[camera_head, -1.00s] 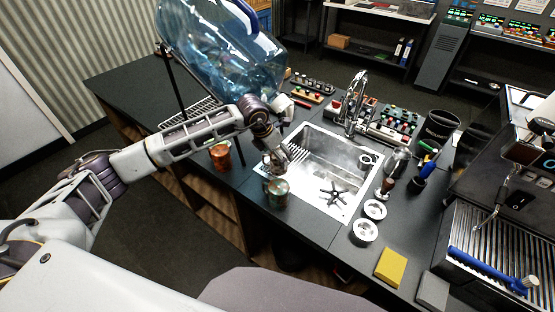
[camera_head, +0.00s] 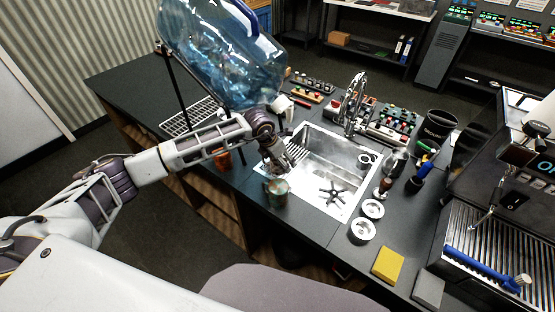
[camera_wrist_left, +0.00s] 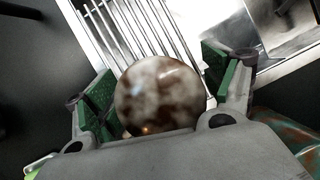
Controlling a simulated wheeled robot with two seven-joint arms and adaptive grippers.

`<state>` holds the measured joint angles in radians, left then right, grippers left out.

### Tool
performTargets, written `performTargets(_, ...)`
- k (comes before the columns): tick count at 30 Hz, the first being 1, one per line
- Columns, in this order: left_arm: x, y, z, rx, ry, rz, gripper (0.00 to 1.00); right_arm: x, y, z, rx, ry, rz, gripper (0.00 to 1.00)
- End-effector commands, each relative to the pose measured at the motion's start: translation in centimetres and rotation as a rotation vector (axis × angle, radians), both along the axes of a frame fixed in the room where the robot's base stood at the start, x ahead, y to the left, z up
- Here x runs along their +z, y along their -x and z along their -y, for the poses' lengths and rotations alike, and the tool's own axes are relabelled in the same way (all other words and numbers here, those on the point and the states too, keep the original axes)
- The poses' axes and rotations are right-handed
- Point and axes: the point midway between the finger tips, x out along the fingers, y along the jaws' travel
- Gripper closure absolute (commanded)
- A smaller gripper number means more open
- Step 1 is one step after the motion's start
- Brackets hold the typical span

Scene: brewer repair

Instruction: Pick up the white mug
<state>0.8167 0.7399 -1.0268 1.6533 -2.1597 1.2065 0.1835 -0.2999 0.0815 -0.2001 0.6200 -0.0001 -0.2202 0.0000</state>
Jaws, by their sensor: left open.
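My left gripper (camera_head: 280,160) is over the left edge of the sink, its fingers apart. In the left wrist view, the open gripper (camera_wrist_left: 157,88) has its green pads on either side of a rounded white thing with brown stains (camera_wrist_left: 160,95). This may be the white mug; its handle is not visible, and I cannot tell whether the pads touch it. In the head view, a white mug-like thing (camera_head: 283,104) shows partly behind my wrist. A green and rust-coloured mug (camera_head: 276,192) stands just in front of the gripper, also at the right in the wrist view (camera_wrist_left: 292,135). My right gripper is out of view.
The metal sink (camera_head: 345,150) has a ridged drainer at its left. A copper-coloured mug (camera_head: 222,160) is partly hidden by my arm. A large blue bottle (camera_head: 225,55) stands behind my forearm. A yellow sponge (camera_head: 388,265) lies at the front right.

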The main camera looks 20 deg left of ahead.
Motion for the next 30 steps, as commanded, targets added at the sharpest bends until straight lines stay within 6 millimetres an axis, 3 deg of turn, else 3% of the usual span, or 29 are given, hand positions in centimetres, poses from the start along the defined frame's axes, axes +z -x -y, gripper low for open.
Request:
performTargets(2,0.0,0.0,0.0,0.000,0.000,0.000,0.20,0.0,0.0,0.1,0.000,0.001,0.000,0.60)
performTargets(13,0.0,0.0,0.0,0.000,0.000,0.000,0.65,0.0,0.0,0.0,0.000,0.000,0.000,0.60)
performTargets(23,0.2,0.0,0.0,0.000,0.001,0.001,0.66,-0.1,0.0,0.0,0.000,0.000,0.000,0.60)
performTargets(30,1.3,-0.1,0.0,0.001,0.001,0.002,0.66,-0.6,0.0,-0.3,-0.002,-0.003,0.000,0.60)
